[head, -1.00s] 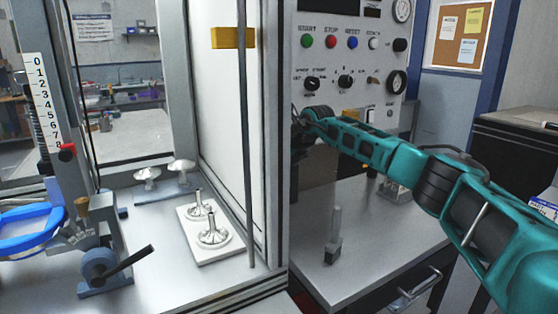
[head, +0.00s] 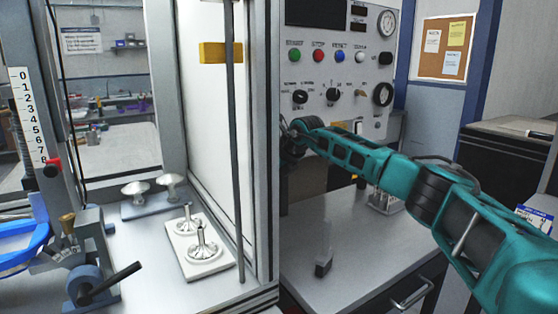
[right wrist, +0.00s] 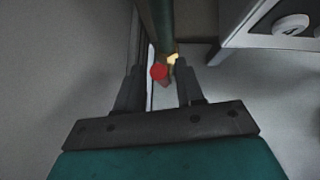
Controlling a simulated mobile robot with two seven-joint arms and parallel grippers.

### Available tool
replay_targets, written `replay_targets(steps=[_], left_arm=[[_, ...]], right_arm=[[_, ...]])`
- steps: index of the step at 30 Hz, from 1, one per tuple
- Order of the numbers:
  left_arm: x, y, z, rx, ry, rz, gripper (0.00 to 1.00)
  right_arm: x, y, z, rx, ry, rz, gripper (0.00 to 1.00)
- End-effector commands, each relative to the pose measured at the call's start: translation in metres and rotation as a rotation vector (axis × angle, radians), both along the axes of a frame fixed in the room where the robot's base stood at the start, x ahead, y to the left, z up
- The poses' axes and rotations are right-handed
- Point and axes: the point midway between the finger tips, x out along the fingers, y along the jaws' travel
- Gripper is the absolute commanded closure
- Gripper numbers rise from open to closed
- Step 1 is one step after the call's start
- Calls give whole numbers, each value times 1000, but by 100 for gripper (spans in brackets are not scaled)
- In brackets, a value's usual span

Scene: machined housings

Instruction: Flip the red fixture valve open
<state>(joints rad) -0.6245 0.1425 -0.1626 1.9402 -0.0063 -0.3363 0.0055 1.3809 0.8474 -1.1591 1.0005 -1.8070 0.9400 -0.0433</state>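A red round part (right wrist: 158,71) shows in the right wrist view, between and beyond my right gripper's fingertips, beside a vertical post. I cannot tell whether it is the fixture valve, or whether it is turned. My right gripper (right wrist: 158,78) is open with nothing between its fingers. In the head view my right arm reaches from the right to the enclosure's corner post, where the fingers are hidden. A small red knob (head: 51,167) sits beside a numbered scale (head: 32,118) at the far left of the head view. My left gripper is not in view.
The enclosure's frame (head: 262,150) stands left of my right arm. Inside are a white plate (head: 188,262) with metal fittings and a blue-grey clamp with a black lever (head: 116,281). A button panel (head: 335,75) stands behind the arm. The grey table (head: 360,245) is mostly clear.

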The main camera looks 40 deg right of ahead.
Motion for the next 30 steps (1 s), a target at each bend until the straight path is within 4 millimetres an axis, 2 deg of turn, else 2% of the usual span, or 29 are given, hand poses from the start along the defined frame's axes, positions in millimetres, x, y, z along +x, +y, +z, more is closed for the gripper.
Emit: replay_targets(steps=[16, 21, 30], left_arm=[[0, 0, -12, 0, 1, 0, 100], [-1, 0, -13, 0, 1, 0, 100], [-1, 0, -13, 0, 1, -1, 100]], right_arm=[[-71, -9, 71, -1, -2, -1, 62], [-82, -10, 83, 1, -2, -1, 62], [-84, -10, 85, 0, 0, 0, 62]])
